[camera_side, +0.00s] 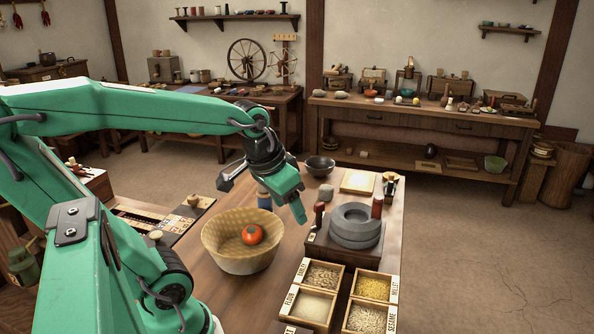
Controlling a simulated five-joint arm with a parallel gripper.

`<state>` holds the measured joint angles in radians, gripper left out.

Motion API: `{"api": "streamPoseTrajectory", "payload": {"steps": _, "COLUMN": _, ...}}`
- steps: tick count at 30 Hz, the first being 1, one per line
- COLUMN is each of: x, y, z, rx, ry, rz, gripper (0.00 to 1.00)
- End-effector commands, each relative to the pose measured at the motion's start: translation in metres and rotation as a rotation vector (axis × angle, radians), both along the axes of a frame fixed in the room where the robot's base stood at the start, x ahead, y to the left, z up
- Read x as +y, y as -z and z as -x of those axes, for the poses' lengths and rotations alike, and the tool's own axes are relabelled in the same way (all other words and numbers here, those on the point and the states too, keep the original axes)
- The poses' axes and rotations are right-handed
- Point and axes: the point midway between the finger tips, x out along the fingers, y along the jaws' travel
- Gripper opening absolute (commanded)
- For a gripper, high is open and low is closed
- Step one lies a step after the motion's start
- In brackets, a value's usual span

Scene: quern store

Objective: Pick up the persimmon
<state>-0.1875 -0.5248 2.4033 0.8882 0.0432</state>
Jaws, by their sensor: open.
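An orange-red persimmon (252,234) with a dark calyx sits inside a pale woven basket (225,262) on the wooden table. My gripper (262,196) is above and a little to the right of the basket, at the end of my green arm. It is open and holds nothing that I can see. A dark jaw points left and a green jaw points down to the right. The persimmon is in plain view inside the basket, apart from the gripper.
A grey stone quern (355,226) stands on a dark base to the right. A divided wooden tray of grains (345,287) lies in front of it. A dark bowl (320,166) and a pale board (358,181) are behind. Bare table (262,300) shows between basket and grain tray.

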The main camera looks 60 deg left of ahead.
Motion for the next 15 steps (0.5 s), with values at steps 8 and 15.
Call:
{"api": "streamPoseTrajectory", "payload": {"steps": 8, "x": 0.058, "y": 0.023, "z": -0.021, "rx": 0.11, "ry": -0.141, "rz": 0.018, "gripper": 0.58}}
{"api": "streamPoseTrajectory", "payload": {"steps": 15, "x": 0.111, "y": 0.051, "z": -0.027, "rx": 0.199, "ry": -0.255, "rz": 0.051, "gripper": 0.58}}
